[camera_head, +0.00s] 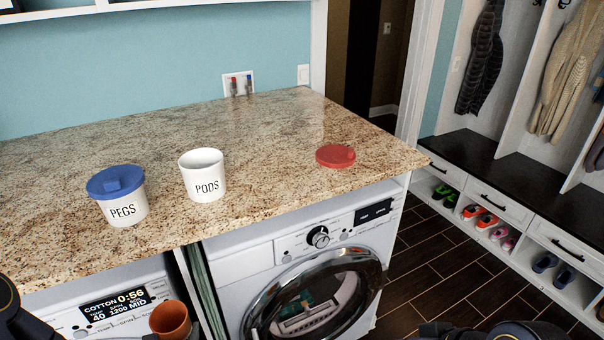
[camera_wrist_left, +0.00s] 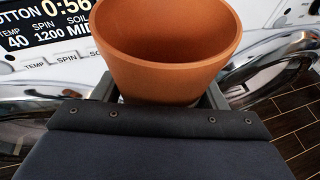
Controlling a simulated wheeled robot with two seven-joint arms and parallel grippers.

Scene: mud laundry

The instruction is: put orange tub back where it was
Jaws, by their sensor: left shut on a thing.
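The orange tub (camera_head: 171,320) is at the bottom left of the head view, in front of the left washing machine and below the counter's front edge. It fills the top middle of the left wrist view (camera_wrist_left: 165,55), about upright, with its open mouth up; the inside that shows looks empty. My left gripper (camera_wrist_left: 160,98) is shut on the tub, with a finger at each side of its lower part. In the head view the gripper is mostly hidden or cut off below the tub. My right gripper is not in view; only dark parts of mine show at the bottom right.
On the granite counter (camera_head: 270,125) stand a white PEGS tub (camera_head: 126,210) with a blue lid (camera_head: 115,182) and an open white PODS tub (camera_head: 204,178). A red lid (camera_head: 335,156) lies to the right. The counter's back left and middle are clear. A round-door washer (camera_head: 315,290) stands below.

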